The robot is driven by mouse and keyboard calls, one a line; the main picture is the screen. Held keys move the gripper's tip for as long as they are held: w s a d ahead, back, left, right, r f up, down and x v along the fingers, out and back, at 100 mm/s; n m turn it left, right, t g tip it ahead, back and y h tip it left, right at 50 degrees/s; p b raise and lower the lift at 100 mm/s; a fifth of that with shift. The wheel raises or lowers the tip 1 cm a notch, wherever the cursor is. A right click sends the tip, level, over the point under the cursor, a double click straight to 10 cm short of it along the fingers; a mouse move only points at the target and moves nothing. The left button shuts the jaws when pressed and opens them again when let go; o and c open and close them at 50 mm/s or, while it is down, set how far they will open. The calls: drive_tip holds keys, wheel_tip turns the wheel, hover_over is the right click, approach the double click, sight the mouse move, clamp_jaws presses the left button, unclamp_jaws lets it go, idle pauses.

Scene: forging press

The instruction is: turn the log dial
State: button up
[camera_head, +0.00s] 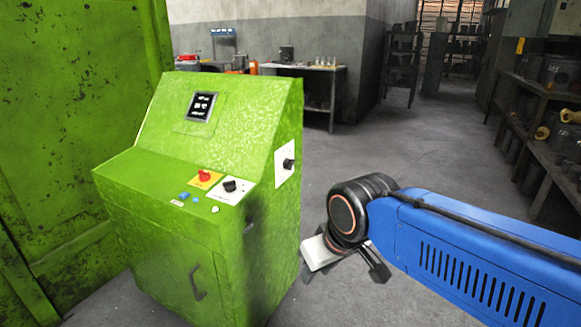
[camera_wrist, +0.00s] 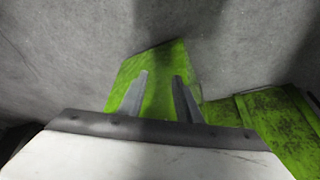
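A green control console (camera_head: 215,150) stands left of centre in the head view. A black dial on a white plate (camera_head: 230,186) sits on its sloped lower panel. Another black dial (camera_head: 288,164) is on a white plate on its right side. I cannot tell from the labels which is the log dial. My gripper hangs low to the right of the console, apart from both dials, and is partly hidden by my arm. In the wrist view my gripper (camera_wrist: 160,76) has its two fingers apart with nothing between them. Green metal (camera_wrist: 158,68) shows beyond them; no dial shows there.
A red button (camera_head: 205,175) on a yellow plate and small blue buttons (camera_head: 190,195) are beside the panel dial. A screen (camera_head: 201,106) is above. A green machine wall (camera_head: 70,110) stands at left, shelves (camera_head: 548,120) at right. The floor behind my arm is clear.

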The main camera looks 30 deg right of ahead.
drive_tip(key=shift+c, duration=0.5)
drive_tip(key=m+t+y, duration=0.2)
drive_tip(key=t+y, duration=0.8)
approach(290, 164)
drive_tip(key=x, duration=0.7)
drive_tip(key=shift+f, duration=0.3)
drive_tip(key=shift+d, duration=0.1)
clamp_jaws()
